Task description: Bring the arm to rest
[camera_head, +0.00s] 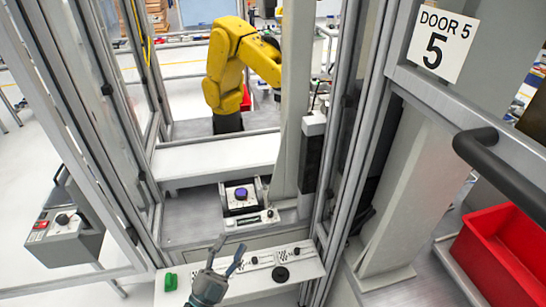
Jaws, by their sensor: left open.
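My left gripper (228,252) is at the bottom middle, with its grey fingers spread apart and nothing between them. It is over the white control panel (250,291); I cannot tell whether it touches the panel. A green part (170,282) is on the panel's left, and a black round knob (281,273) is to the right of the gripper. A yellow robot arm (225,70) stands bent behind the panel, inside the framed cell. My right gripper is not in view.
Metal frame posts (345,140) flank the opening. A door with a "DOOR 5" sign (443,39) and a dark handle (500,155) is at right. A red bin (500,255) is at lower right. A grey control box (65,225) is at left.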

